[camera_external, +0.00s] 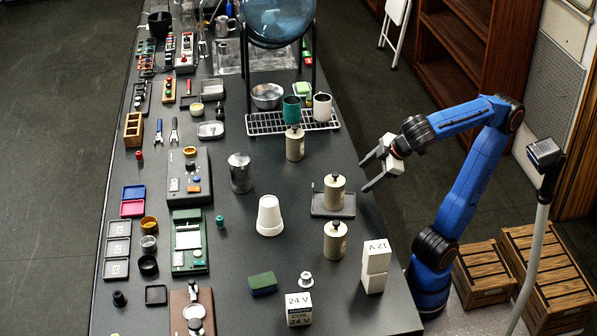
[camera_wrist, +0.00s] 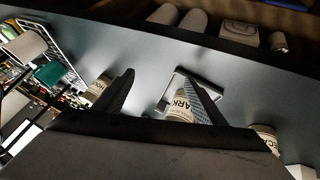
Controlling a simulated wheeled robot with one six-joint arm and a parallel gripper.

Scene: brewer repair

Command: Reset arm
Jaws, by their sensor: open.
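My blue arm stands at the right side of the long dark table. My gripper (camera_external: 372,166) is open and empty above the table's right edge, pointing left. A cream canister with a dark knob (camera_external: 334,192) stands on a small grey tray (camera_external: 348,210) just below and left of the gripper. A second canister (camera_external: 295,145) stands farther back, and a third (camera_external: 335,242) nearer the front. In the wrist view the two dark fingers (camera_wrist: 160,95) are spread apart. The labelled canister (camera_wrist: 180,108) on the tray shows partly behind the right finger.
A wire rack (camera_external: 270,124) with a teal cup (camera_external: 291,109) and a white cup (camera_external: 322,106) stands behind. White boxes (camera_external: 376,262) stand near the table's front right. Wooden crates (camera_external: 482,275) are on the floor beside my arm. Tools and small parts crowd the table's left.

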